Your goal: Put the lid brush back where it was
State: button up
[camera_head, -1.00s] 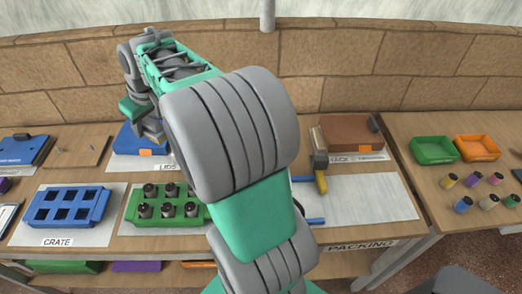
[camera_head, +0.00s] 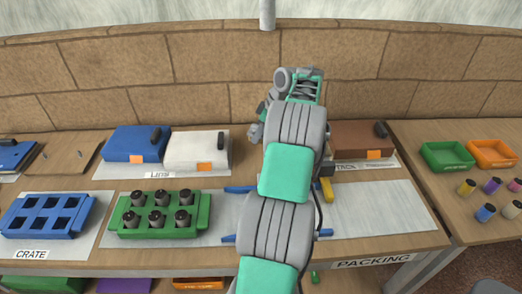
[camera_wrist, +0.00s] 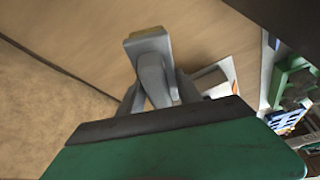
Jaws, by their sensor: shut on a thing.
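My gripper shows in the wrist view (camera_wrist: 160,95), shut on a small grey piece (camera_wrist: 149,46) with a block-like end, which I take to be the lid brush. Its bristles cannot be made out. In the head view my gripper (camera_head: 257,131) is near the wall, right of the lids and above the back of the table, mostly behind my arm. The blue lid (camera_head: 128,146) and the white lid (camera_head: 190,149) lie side by side on the LIDS sheet (camera_head: 125,171), each with a dark handle and an orange label.
A green crate (camera_head: 192,231) holds several dark-topped plugs; an empty blue crate (camera_head: 75,222) is left of it. A brown box (camera_head: 355,146) and a yellow-handled tool (camera_head: 326,190) are right of my arm. The white packing sheet (camera_head: 385,210) is mostly clear.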

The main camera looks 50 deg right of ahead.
aim_at(259, 151)
notch_tip(259, 151, down, 5)
jog(key=shift+f, duration=0.15)
jog(key=shift+f+b, duration=0.1)
jog(key=shift+b, duration=0.2)
jog(key=shift+f, duration=0.15)
jog(key=o, duration=1.2)
